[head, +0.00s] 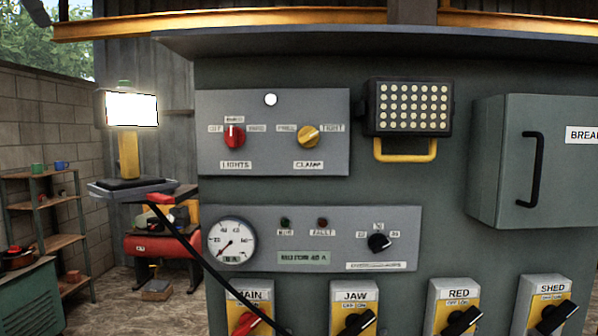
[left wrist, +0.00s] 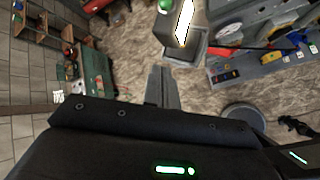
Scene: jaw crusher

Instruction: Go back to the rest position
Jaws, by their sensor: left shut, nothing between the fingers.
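My left gripper (left wrist: 163,72) shows in the left wrist view, its grey fingers together with nothing between them, over the brown floor. It touches nothing that I can see. My right gripper is in neither view. The grey control cabinet (head: 450,235) stands in front of me, with a red lights knob (head: 234,136), a yellow clamp knob (head: 308,136) and a black knob (head: 379,243).
Several switches, including the main switch (head: 248,310), line the cabinet's lower edge. A breaker box (head: 505,160) sticks out at the right. Shelves (head: 45,205) stand by the left wall.

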